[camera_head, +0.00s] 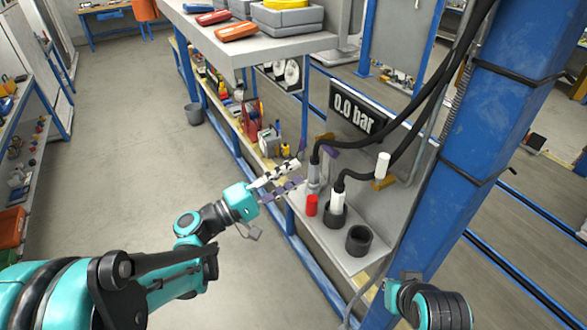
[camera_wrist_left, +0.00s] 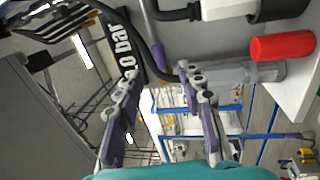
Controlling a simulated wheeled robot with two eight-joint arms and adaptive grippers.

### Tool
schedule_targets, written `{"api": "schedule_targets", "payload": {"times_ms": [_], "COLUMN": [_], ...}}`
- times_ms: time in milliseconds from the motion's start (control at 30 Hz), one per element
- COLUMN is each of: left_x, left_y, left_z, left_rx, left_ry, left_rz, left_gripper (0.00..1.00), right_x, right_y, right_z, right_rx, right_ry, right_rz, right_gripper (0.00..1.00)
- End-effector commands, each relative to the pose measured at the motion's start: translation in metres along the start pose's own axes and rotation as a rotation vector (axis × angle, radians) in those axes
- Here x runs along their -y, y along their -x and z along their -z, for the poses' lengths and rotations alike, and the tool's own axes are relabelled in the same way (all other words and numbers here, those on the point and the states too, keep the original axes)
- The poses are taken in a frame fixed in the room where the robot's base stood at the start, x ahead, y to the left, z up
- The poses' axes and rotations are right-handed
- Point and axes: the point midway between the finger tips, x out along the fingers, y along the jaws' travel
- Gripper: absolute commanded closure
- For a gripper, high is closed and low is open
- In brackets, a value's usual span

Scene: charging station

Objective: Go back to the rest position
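My left gripper (camera_head: 298,174) reaches in from the left in the head view and hangs beside the left edge of the station shelf (camera_head: 353,262). A red cylinder (camera_head: 311,205) stands on the shelf and also shows in the wrist view (camera_wrist_left: 282,47). A white connector (camera_head: 337,203) with a black hose stands in a black holder. A grey connector (camera_head: 314,173) with another hose stands behind it. My right gripper is not in view; only part of my right arm shows at bottom right.
An empty black cup (camera_head: 358,242) stands at the shelf's front. A display (camera_head: 353,116) reads 0.0 bar. A blue post (camera_head: 496,125) and black hoses crowd the right. A grey upper shelf (camera_head: 250,45) overhangs the workbench. The floor (camera_head: 130,150) to the left is clear.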

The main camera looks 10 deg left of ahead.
Motion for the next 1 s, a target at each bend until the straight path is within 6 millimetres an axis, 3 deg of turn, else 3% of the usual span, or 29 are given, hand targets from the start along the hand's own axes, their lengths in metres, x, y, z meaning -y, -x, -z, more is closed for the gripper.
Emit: {"api": "schedule_targets", "payload": {"times_ms": [167, 267, 367, 467, 600, 700, 833, 1000], "left_x": [0.001, 0.014, 0.046, 0.093, 0.155, 0.186, 0.207, 0.211], "left_y": [0.000, -0.001, 0.003, 0.021, 0.074, 0.123, 0.182, 0.226], "left_z": [-0.001, -0.009, -0.029, -0.054, -0.080, -0.087, -0.087, -0.080], "left_rx": [0.001, 0.008, 0.022, 0.042, 0.068, 0.083, 0.097, 0.105], "left_ry": [-0.002, -0.022, -0.077, -0.177, -0.365, -0.520, -0.710, -0.875], "left_rz": [0.005, 0.066, 0.220, 0.448, 0.789, 1.012, 1.242, 1.410], "left_gripper": [0.62, 0.62, 0.62, 0.62, 0.62, 0.62, 0.62, 0.62], "right_x": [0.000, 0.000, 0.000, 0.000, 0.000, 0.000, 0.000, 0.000], "right_y": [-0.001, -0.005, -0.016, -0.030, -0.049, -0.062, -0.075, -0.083], "right_z": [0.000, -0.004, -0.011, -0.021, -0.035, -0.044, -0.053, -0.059], "right_rx": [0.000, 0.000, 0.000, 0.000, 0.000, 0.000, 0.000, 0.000], "right_ry": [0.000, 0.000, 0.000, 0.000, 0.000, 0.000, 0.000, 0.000], "right_rz": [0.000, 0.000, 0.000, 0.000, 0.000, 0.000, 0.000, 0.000], "right_gripper": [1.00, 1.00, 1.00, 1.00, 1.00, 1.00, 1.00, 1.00]}}
